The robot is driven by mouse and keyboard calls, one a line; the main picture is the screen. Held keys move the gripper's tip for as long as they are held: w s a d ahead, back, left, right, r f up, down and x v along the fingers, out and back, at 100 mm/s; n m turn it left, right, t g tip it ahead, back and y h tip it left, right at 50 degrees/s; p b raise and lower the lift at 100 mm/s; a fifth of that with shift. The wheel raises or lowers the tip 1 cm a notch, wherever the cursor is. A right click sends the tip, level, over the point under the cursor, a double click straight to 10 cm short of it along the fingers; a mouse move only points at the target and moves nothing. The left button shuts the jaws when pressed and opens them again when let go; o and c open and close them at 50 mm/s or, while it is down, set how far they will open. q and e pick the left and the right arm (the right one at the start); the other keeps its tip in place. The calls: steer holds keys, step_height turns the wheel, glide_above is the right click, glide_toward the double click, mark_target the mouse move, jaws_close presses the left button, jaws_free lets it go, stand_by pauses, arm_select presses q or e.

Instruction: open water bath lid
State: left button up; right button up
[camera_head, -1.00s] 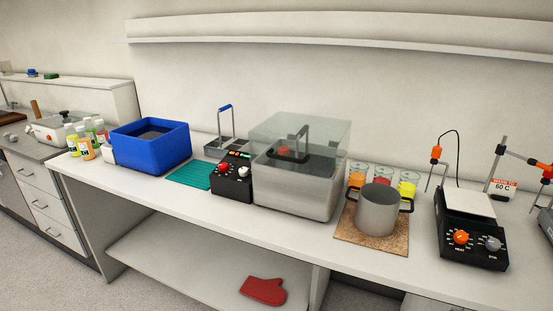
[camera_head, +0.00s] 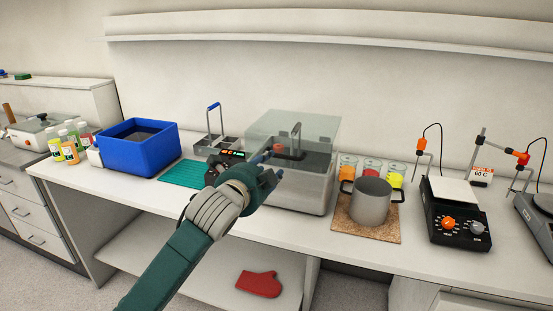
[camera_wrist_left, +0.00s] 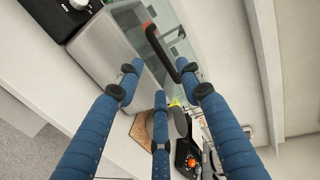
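The water bath (camera_head: 295,190) is a steel tank with a clear lid (camera_head: 312,124) over it. The lid looks closed. The bar lies beyond the fingertips; I cannot tell the gap. My right gripper is not in view.
A pot (camera_head: 370,203) stands on a cork mat right of the bath, with several juice beakers behind. A hotplate stirrer (camera_head: 450,228) is farther right. A blue tub (camera_head: 138,152) and green mat (camera_head: 184,174) are left. A red mitt (camera_head: 258,284) lies on the lower shelf.

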mark_target(294, 141)
arm_select(q)
steer(key=p+x, duration=0.1)
steer(key=x, duration=0.6)
steer(key=shift+w, duration=0.15)
steer(key=shift+c, duration=0.5)
steer(key=shift+d, duration=0.1)
jaws_close()
